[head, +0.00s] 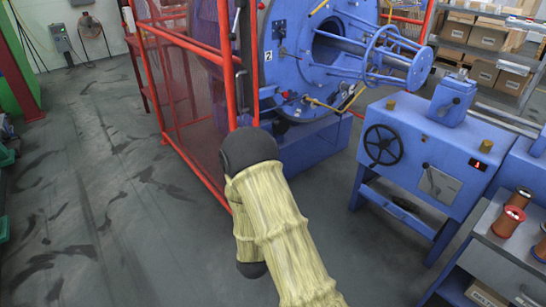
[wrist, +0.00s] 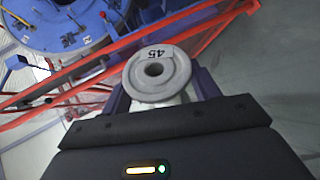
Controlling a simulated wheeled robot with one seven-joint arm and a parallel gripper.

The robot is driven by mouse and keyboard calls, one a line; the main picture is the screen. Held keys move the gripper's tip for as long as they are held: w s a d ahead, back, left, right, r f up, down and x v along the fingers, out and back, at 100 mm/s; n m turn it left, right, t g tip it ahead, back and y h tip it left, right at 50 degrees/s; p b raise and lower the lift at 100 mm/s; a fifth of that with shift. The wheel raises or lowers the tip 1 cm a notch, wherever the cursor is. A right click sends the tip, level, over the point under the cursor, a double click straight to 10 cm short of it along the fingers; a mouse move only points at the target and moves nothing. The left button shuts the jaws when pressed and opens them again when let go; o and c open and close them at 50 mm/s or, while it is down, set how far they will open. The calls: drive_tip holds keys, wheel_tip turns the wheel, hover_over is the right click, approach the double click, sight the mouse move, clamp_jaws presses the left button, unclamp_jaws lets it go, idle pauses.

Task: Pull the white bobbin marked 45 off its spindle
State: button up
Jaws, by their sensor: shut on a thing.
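The white bobbin marked 45 (wrist: 157,84) shows in the wrist view, its round flange facing the camera and its number upside down. Its centre hole is dark, and no spindle shows in it. My gripper (wrist: 161,88) has a purple-blue finger on each side of the bobbin and is shut on it. The bobbin's far side is hidden, so I cannot tell whether a spindle is behind it. In the head view my sleeved arm reaches to the red guard frame; my gripper and the bobbin are hidden there.
The red guard frame (head: 190,42) with mesh stands beside the blue strander (head: 296,62). A red rail (wrist: 215,33) passes behind the bobbin. A blue cabinet with a handwheel (head: 383,145) and a bench with copper-coloured spools (head: 508,221) stand right. Open floor (head: 90,200) lies left.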

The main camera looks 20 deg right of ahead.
drive_tip(key=d+r+n+g+h+p, duration=0.1)
drive_tip(key=r+n+g+h+p, duration=0.1)
drive_tip(key=r+p, duration=0.6)
drive_tip(key=d+r+n+g+h+p, duration=0.2)
drive_tip(key=r+n+p, duration=0.3)
drive_tip(key=p, duration=0.5)
drive_tip(key=s+d+r+n+g+h+p, duration=0.1)
drive_tip(key=d+r+n+g+h+p, duration=0.1)
drive_tip(key=r+p, duration=0.7)
drive_tip(key=shift+r+n+g+h, duration=0.4)
drive_tip(key=shift+r+n+h, duration=0.3)
drive_tip(key=shift+r+n, duration=0.15)
drive_tip(key=shift+s+f, duration=0.15)
drive_tip(key=shift+f, duration=0.05)
drive_tip(key=s+a+f+n+t+y, duration=0.1)
drive_tip(key=s+a+f+n, duration=0.1)
drive_tip(key=s+a+f, duration=0.2)
drive_tip(key=s+a, duration=0.1)
drive_tip(key=s, duration=0.2)
drive_tip(key=shift+a+f+t, duration=0.15)
drive_tip(key=shift+f+t, duration=0.1)
drive_tip(key=shift+t, duration=0.15)
